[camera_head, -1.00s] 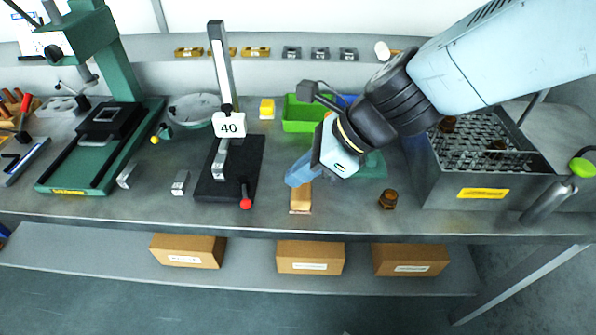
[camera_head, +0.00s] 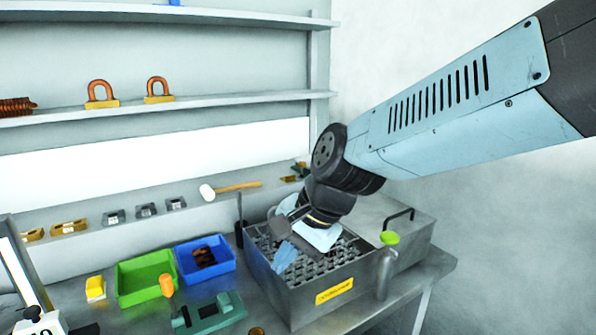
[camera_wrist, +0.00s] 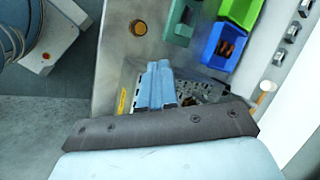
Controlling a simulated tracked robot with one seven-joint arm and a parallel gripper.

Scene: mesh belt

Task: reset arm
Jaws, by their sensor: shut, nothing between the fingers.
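My gripper (camera_head: 285,256) has light blue fingers and hangs above the grey metal tank with the mesh belt (camera_head: 300,300) in the head view. The fingers point down and toward the left. In the wrist view, my gripper (camera_wrist: 157,66) shows its two blue fingers side by side, shut with nothing between them. Part of the mesh is hidden behind my gripper and wrist.
Left of the tank are a blue bin (camera_head: 222,279) with brown parts, a green bin (camera_head: 130,290), a teal fixture (camera_head: 210,314) and a yellow block (camera_head: 95,288). A bottle with a green cap (camera_head: 387,268) stands at the tank's right front. A mallet (camera_head: 235,187) lies on the ledge behind.

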